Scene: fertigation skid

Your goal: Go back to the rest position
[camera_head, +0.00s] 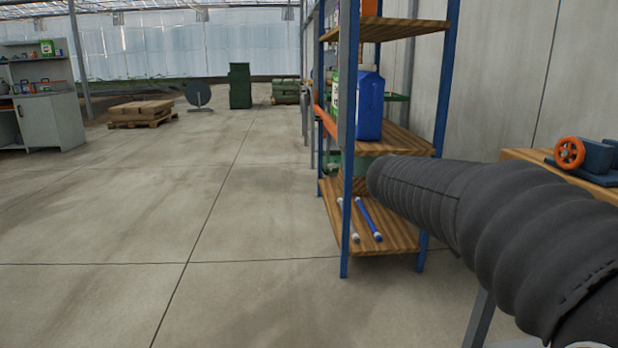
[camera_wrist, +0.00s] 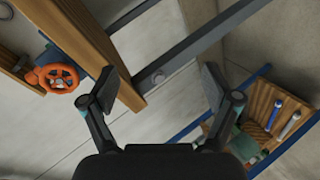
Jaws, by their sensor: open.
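My gripper (camera_wrist: 160,88) shows in the wrist view with its two fingers spread wide apart and nothing between them. Behind it in that view are a wooden beam or bench edge (camera_wrist: 92,45), a grey metal leg (camera_wrist: 195,45) and the concrete floor. In the head view my dark ribbed arm reaches in from the lower right towards the shelf rack; my gripper itself is not visible there.
A blue-posted shelf rack (camera_head: 345,200) stands close ahead, with a blue jug (camera_head: 369,105) on its middle shelf and tubes (camera_head: 368,220) below. A bench (camera_head: 520,156) with an orange handwheel (camera_head: 570,153) is at right. Open floor (camera_head: 170,230) lies at left.

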